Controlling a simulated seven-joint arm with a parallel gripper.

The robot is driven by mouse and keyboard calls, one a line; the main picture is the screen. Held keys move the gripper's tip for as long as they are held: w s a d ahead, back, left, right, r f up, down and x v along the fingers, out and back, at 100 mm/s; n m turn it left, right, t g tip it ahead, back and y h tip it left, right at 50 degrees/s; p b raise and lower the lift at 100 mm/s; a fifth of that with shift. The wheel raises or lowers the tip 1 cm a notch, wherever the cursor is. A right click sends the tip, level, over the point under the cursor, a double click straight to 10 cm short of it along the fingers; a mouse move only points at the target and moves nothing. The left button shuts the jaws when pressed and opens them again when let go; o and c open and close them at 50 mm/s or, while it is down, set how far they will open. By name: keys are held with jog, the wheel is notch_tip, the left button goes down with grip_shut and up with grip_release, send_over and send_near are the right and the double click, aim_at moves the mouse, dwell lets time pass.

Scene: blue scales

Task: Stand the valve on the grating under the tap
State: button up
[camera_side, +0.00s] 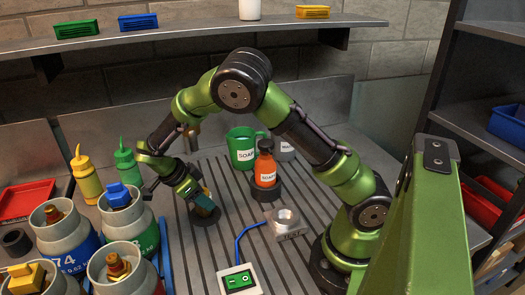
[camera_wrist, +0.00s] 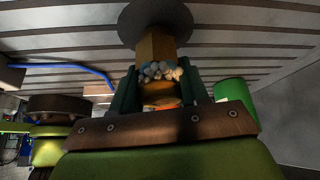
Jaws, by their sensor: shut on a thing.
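My gripper (camera_wrist: 160,92) is shut on the brass valve (camera_wrist: 153,46), whose sides are faceted. Pale bluish-white foam clings to the valve in the wrist view. In the side view the valve (camera_side: 203,211) shows only in part below my gripper (camera_side: 200,200). The valve's far end meets or nearly meets a dark round disc, which looks like the grating (camera_wrist: 185,15); I cannot tell if they touch. The disc also shows in the side view (camera_side: 206,221). The brownish spout of what looks like the tap (camera_side: 193,138) is above and behind, partly hidden by my arm.
A green mug (camera_side: 242,147), an orange soap bottle (camera_side: 265,168) and a small metal block with a cup (camera_side: 286,221) stand to the right. A blue cable (camera_side: 241,240) runs to a switch box (camera_side: 239,281). Gas cylinders (camera_side: 130,222) crowd the left. Slatted worktop between is clear.

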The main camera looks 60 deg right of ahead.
jog(key=shift+f, duration=0.2)
jog(key=o, duration=1.3)
jog(key=v, duration=1.2)
jog(key=shift+r, duration=0.1)
